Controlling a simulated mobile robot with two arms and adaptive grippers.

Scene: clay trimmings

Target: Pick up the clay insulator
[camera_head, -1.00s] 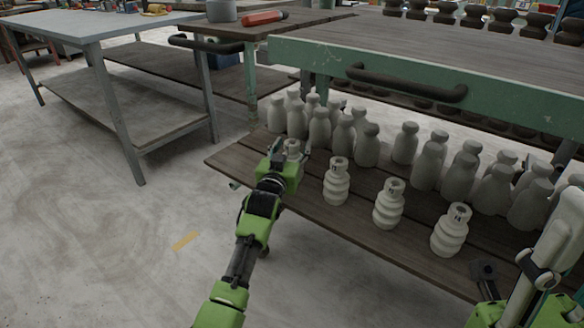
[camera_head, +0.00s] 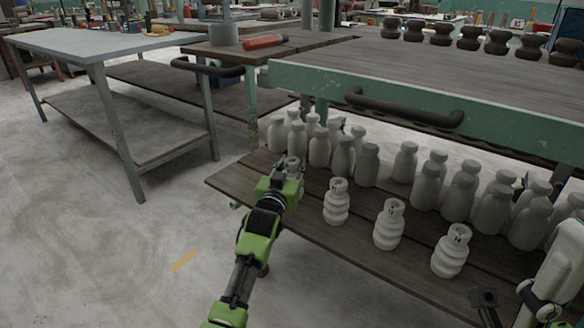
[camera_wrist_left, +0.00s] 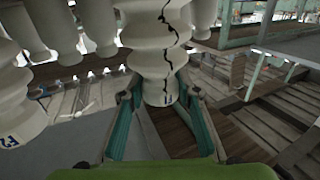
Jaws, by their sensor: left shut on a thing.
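My left gripper (camera_head: 288,176) is at the near left end of the lower wooden shelf. It is shut on a pale ribbed clay insulator (camera_head: 293,164), whose top shows above the fingers. In the left wrist view my left gripper (camera_wrist_left: 162,115) has its teal fingers on either side of this insulator (camera_wrist_left: 155,62), which has a dark jagged crack. I cannot tell whether its base touches the shelf. More ribbed insulators (camera_head: 336,203), (camera_head: 389,226), (camera_head: 451,252) stand upright in a row to its right. My right gripper (camera_head: 486,298) shows only partly at the lower right.
Smooth grey bottle-shaped pieces (camera_head: 461,190) stand close behind the row on the shelf (camera_head: 310,225). A green table edge with a dark handle (camera_head: 405,108) overhangs them. The floor (camera_head: 110,255) at left is clear.

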